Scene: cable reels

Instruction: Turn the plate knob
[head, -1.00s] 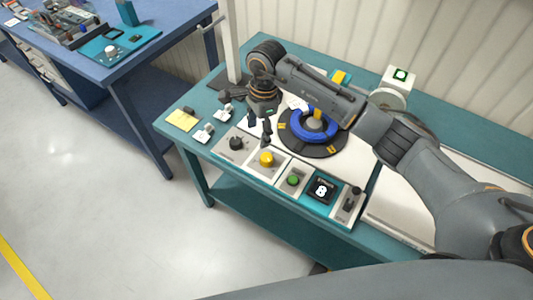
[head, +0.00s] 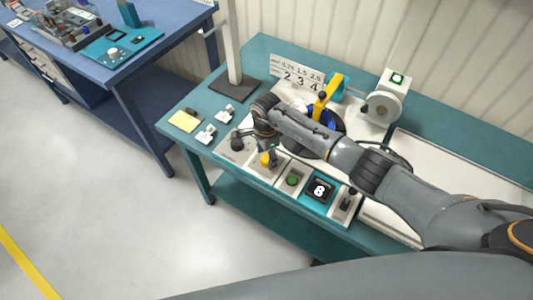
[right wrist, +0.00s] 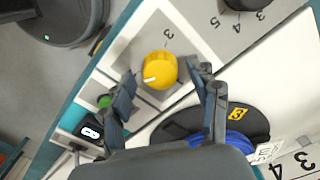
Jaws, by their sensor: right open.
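The yellow knob (head: 265,160) is on a light panel at the front of the teal bench. In the right wrist view the yellow knob (right wrist: 160,70) carries a white pointer mark toward the lower left, with printed digits beside it. My right gripper (head: 269,150) is over this knob and hides part of it. In the right wrist view the right gripper (right wrist: 166,75) is open, with a finger on each side of the knob; contact cannot be told. A black knob (head: 237,144) sits to the left. My left gripper is not in view.
A green button (head: 292,181), a display reading 8 (head: 320,190) and a black lever (head: 350,199) stand right of the yellow knob. A blue coil (head: 330,117) on a dark plate lies behind, partly hidden by my arm. A post stands at the left.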

